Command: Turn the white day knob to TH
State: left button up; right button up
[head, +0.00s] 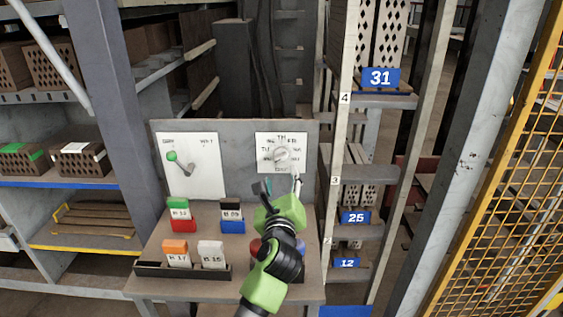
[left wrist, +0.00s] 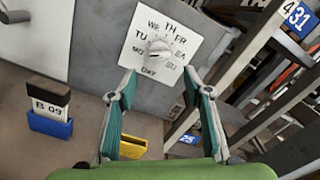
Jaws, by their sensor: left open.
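The white day knob (head: 282,155) sits at the middle of a white dial plate (head: 264,139) on the upright grey panel. Day letters ring it, with TH at the top in the head view. It also shows in the left wrist view (left wrist: 160,48), where the plate looks tilted; I cannot tell for sure which day it points to. My left gripper (head: 280,187) is in front of and just below the dial plate. In the left wrist view its two teal fingers (left wrist: 158,92) are spread, with nothing between them and the knob beyond their tips. My right gripper is not in view.
Labelled blocks stand on the bench below: green-red (head: 181,216), black-blue (head: 232,217), orange (head: 176,252) and white (head: 211,254). Shelf posts (head: 336,180) rise close on the right.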

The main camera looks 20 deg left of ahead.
aim_at(281, 159)
pick_arm(q)
jog(key=x, duration=0.9)
jog(key=shift+s, duration=0.1)
jog(key=c, duration=1.1)
